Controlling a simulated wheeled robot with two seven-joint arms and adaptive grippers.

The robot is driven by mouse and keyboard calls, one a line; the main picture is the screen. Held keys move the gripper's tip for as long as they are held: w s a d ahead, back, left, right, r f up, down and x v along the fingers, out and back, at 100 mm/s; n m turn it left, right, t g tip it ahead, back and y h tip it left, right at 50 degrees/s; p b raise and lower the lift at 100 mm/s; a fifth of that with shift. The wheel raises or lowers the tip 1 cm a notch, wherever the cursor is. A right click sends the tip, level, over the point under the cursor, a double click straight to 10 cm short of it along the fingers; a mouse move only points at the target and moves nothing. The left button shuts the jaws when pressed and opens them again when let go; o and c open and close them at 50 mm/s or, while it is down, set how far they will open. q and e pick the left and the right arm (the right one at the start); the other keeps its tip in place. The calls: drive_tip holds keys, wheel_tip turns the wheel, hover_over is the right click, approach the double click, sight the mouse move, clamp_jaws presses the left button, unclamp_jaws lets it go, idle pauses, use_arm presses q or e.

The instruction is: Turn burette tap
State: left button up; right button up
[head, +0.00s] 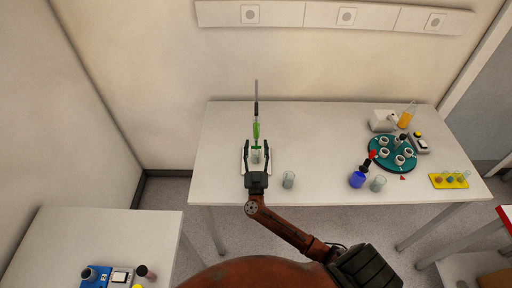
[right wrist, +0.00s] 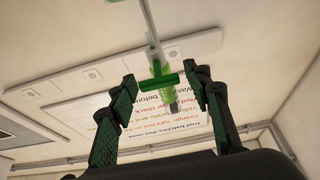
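The burette (head: 257,128) stands upright at the left of the white table, with a grey rod above and a green lower part. Its green tap (right wrist: 157,82) is T-shaped in the right wrist view, with the crossbar lying across the gap between my fingertips. My right gripper (head: 257,146) is open around the lower burette, one finger on each side. In the right wrist view the fingers (right wrist: 162,78) stand apart from the tap, with clear space on both sides. A pale vessel (head: 256,156) shows between the fingers, partly hidden. My left gripper is not in view.
A glass beaker (head: 288,180) stands just right of my right gripper. The table's middle back is clear.

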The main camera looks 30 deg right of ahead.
drive_tip(key=c, duration=1)
drive_tip(key=m+p, duration=0.2)
drive_tip(key=p, duration=0.1)
drive_tip(key=shift+r+g+h, duration=0.2)
drive_tip(key=shift+g+h, duration=0.2)
drive_tip(key=m+g+h, duration=0.1)
drive_tip(key=m, duration=0.1)
drive_tip(key=m+g+h+p, duration=0.1)
drive_tip(key=m, duration=0.2)
drive_tip(key=shift+f+m, duration=0.2)
drive_tip(key=shift+m, duration=0.1)
drive_tip(key=o, duration=1.2)
drive_tip(key=shift+s, duration=0.1)
drive_tip(key=shift+s+a+f, duration=0.15)
drive_tip(key=shift+s+f, duration=0.05)
drive_tip(key=v, duration=0.6)
drive_tip(key=shift+s+a, duration=0.25)
